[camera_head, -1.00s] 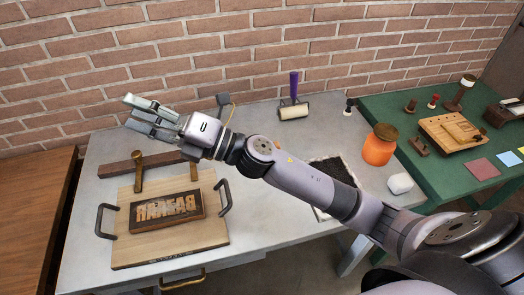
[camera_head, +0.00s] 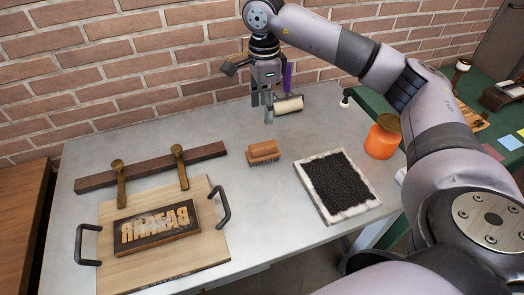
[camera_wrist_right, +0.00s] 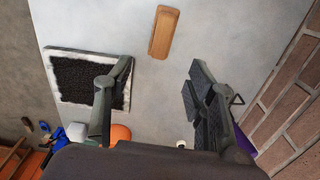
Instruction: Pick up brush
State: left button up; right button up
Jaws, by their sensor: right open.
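The brush (camera_head: 264,152) has a brown wooden back and dark bristles facing down. It rests on the grey table, right of the wooden board. In the right wrist view the brush (camera_wrist_right: 164,32) lies at the top, beyond the fingertips. My right gripper (camera_head: 263,108) points down near the back of the table, behind the brush and apart from it. In the right wrist view the fingers of my right gripper (camera_wrist_right: 150,88) are spread with nothing between them. My left gripper is not in view.
A black ink pad (camera_head: 339,186) in a white frame lies right of the brush. A roller (camera_head: 289,104) is close to my right gripper. A printing block (camera_head: 157,226) sits on the handled board (camera_head: 208,251). An orange jar (camera_head: 381,141) stands at the right.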

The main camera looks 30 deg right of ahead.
jog(key=p, duration=0.2)
send_over(263, 144)
jog(key=f, duration=0.9)
jog(key=shift+s+a+f, duration=0.1)
jog(key=shift+s+f, duration=0.05)
jog(key=shift+s, duration=0.2)
jog(key=f, duration=0.1)
jog(key=f+p, duration=0.1)
jog(key=f, duration=0.1)
jog(key=f+p, duration=0.1)
jog(key=shift+w+f, duration=0.25)
jog(key=shift+f, duration=0.6)
jog(key=shift+c, duration=0.6)
grip_shut()
